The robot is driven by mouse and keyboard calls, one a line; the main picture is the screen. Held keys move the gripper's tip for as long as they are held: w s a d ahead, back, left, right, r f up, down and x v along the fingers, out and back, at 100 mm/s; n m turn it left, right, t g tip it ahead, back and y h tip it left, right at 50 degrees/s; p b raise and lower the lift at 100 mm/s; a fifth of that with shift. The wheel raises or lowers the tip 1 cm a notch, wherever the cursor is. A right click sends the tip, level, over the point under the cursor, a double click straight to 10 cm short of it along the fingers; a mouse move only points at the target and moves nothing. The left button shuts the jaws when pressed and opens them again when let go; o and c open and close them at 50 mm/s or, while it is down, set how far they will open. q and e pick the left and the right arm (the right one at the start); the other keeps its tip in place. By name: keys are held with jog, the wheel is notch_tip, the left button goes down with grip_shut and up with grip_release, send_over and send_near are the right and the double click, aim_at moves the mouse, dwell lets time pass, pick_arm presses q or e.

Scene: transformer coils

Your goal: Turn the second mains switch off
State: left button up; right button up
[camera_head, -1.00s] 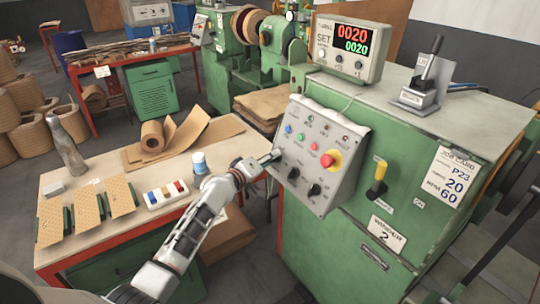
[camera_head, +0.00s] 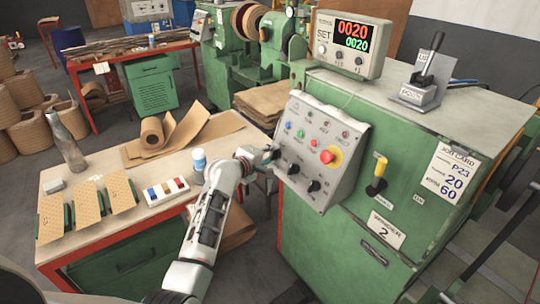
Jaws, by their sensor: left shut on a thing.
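The green machine labelled winder 2 (camera_head: 340,240) carries a grey sloping control panel (camera_head: 315,200). The panel has several buttons, a red emergency button (camera_head: 327,156) on yellow and black rotary knobs (camera_head: 293,169). My left gripper (camera_head: 270,154) is at the panel's left edge, shut on a small dark part there, mostly hidden by the fingers. My right gripper is not in view.
A lit counter box (camera_head: 347,45) and a black lever (camera_head: 432,52) on a metal base stand on the machine top.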

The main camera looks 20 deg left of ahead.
pick_arm(q)
jog(key=o, duration=1.1)
jog(key=v, duration=1.2)
jog(key=shift+f, duration=0.1)
